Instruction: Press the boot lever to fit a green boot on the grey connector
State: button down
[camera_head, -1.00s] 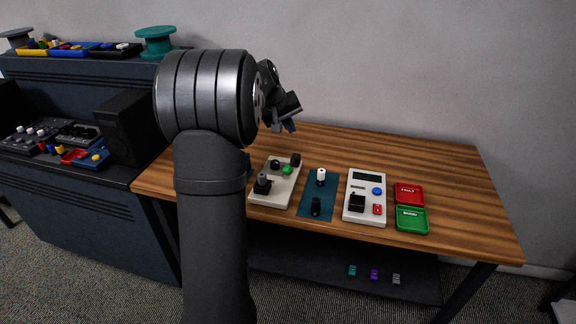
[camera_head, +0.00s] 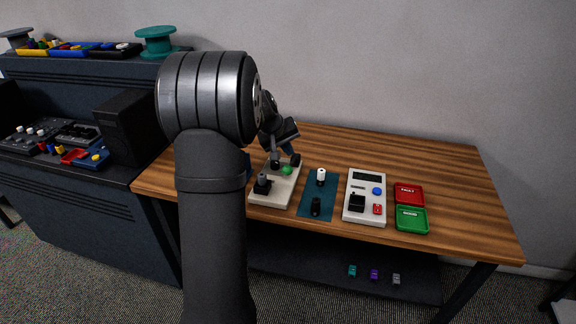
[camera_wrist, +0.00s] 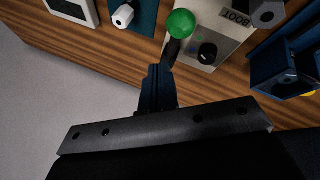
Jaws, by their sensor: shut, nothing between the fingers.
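The beige boot station (camera_head: 283,192) stands on the table, and its BOOT label shows in the wrist view (camera_wrist: 236,17). Its lever has a green ball knob (camera_head: 287,170), large in the wrist view (camera_wrist: 180,23), on a dark stem. A black round knob (camera_wrist: 207,53) sits beside the lever. My gripper (camera_head: 275,161) is shut and empty, low at the station's back end; in the wrist view its fingertips (camera_wrist: 158,72) are close to the lever stem. I cannot tell if they touch. A dark post with a grey hexagonal top (camera_wrist: 268,13) stands on the station; whether it is the grey connector is unclear.
A teal mat (camera_head: 330,198) beside the station carries a white-topped piece (camera_head: 320,176) and a black piece (camera_head: 315,206). Right of it are a tester box (camera_head: 353,215), a red tray (camera_head: 409,194) and a green tray (camera_head: 412,220). The table's back right is clear.

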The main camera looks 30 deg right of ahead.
aim_at(287, 167)
jog(key=shift+s+a+f, duration=0.2)
jog(key=shift+f, duration=0.55)
jog(key=shift+f, duration=0.1)
dwell(1.5)
jog(key=shift+f, duration=0.3)
jog(key=shift+s+a+f, duration=0.15)
jog(key=shift+f, duration=0.45)
jog(key=shift+s+a+f, duration=0.15)
jog(key=shift+s+f, duration=0.05)
jog(key=shift+f, duration=0.35)
jog(key=shift+s+a+f, duration=0.15)
jog(key=shift+f, duration=0.45)
dwell(1.8)
jog(key=shift+r, duration=0.1)
jog(key=shift+w+d+r, duration=0.15)
jog(key=shift+w+r, duration=0.05)
jog(key=shift+r, duration=0.5)
jog(key=shift+w+d+r, duration=0.15)
jog(key=shift+d+r, duration=0.05)
jog(key=shift+r, duration=0.5)
jog(key=shift+w+d+r, duration=0.15)
jog(key=shift+w+r, duration=0.05)
jog(key=shift+r, duration=0.5)
